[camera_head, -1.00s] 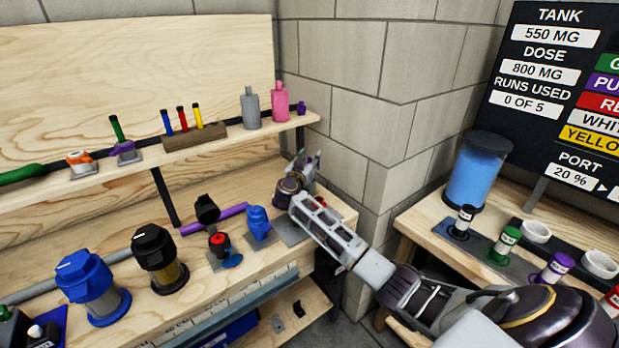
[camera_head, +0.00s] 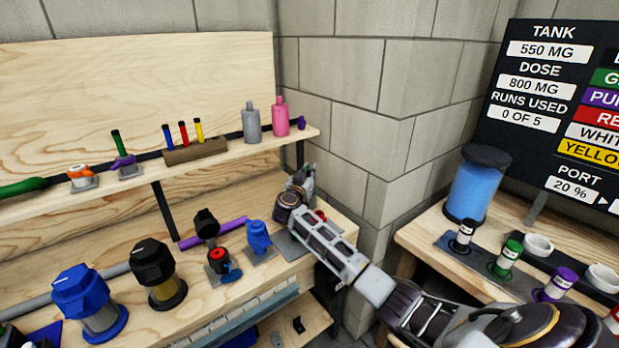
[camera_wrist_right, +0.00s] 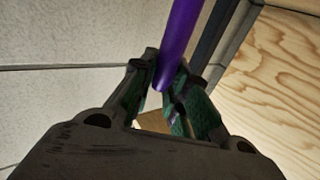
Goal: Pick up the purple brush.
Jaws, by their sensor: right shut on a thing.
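My right gripper (camera_head: 305,176) is beside the wall corner, below the right end of the upper shelf. In the right wrist view, its two green-padded fingers (camera_wrist_right: 168,108) are shut on a smooth purple rod, the purple brush (camera_wrist_right: 180,42). The rod runs upward out of the top of that view; no bristles show. In the head view the held part is hidden or too small to make out. A small purple piece (camera_head: 301,122) shows at the shelf's right end; I cannot tell whether it belongs to the brush. My left gripper is not in view.
The shelf (camera_head: 60,203) holds a grey bottle (camera_head: 251,125) and a pink bottle (camera_head: 280,118). Below it, the bench carries a purple bar (camera_head: 238,224), a blue object (camera_head: 258,238) and jars. A blue tank (camera_head: 475,188) stands on the right bench.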

